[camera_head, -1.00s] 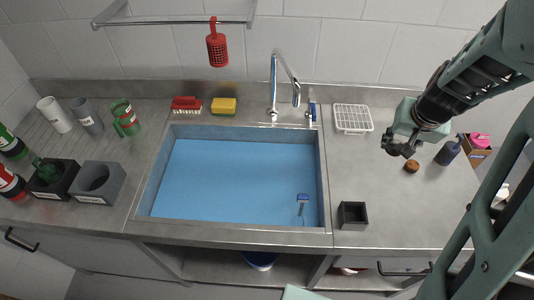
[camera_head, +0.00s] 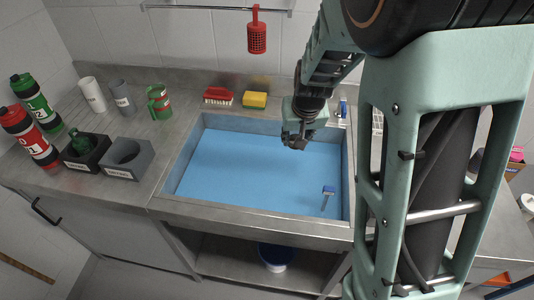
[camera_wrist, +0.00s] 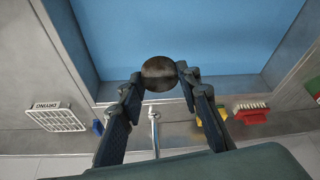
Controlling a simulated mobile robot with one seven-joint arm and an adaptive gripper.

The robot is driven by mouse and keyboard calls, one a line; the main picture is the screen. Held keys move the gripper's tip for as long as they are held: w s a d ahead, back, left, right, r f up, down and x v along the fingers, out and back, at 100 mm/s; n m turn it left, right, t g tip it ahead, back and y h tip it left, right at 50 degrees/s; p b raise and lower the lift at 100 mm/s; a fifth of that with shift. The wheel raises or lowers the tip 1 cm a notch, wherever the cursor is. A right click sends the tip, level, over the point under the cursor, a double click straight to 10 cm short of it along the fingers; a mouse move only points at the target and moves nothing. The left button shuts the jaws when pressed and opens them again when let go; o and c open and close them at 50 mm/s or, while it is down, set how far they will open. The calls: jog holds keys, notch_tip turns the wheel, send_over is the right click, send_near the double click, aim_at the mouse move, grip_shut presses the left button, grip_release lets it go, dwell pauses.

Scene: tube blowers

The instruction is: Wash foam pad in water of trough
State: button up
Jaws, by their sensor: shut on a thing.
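The foam pad (camera_wrist: 158,73) is a round, dark brown disc in the wrist view. My gripper (camera_wrist: 158,80) is shut on it, with one finger on each side. In the head view my gripper (camera_head: 296,142) points down over the far right part of the trough. I cannot make out the pad there. The trough (camera_head: 180,157) is a steel sink basin, and blue water (camera_head: 250,165) covers its floor. The water also fills much of the upper wrist view (camera_wrist: 185,35). Whether the pad touches the water I cannot tell.
A small blue-topped tool (camera_head: 328,190) stands in the trough's near right. The faucet (camera_wrist: 154,130) and white drying rack (camera_wrist: 56,119) show in the wrist view.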

jog(key=a+f+b, duration=0.4)
jog(key=a+f, duration=0.2)
jog(key=f, duration=0.1)
jog(key=shift+n, duration=0.4)
jog(key=f+b, duration=0.4)
jog(key=f, duration=0.2)
jog(key=f+b, duration=0.5)
jog(key=f, duration=0.1)
jog(key=f+b, duration=0.5)
jog(key=f, duration=0.1)
jog(key=shift+w+a+f, duration=0.1)
jog(key=shift+w+f, duration=0.2)
jog(key=shift+f, duration=0.1)
jog(key=shift+a, duration=0.1)
jog(key=shift+a, duration=0.5)
jog(key=shift+f, duration=0.1)
jog(key=shift+d, duration=0.1)
jog(key=shift+s+d, duration=0.15)
jog(key=shift+d, duration=0.4)
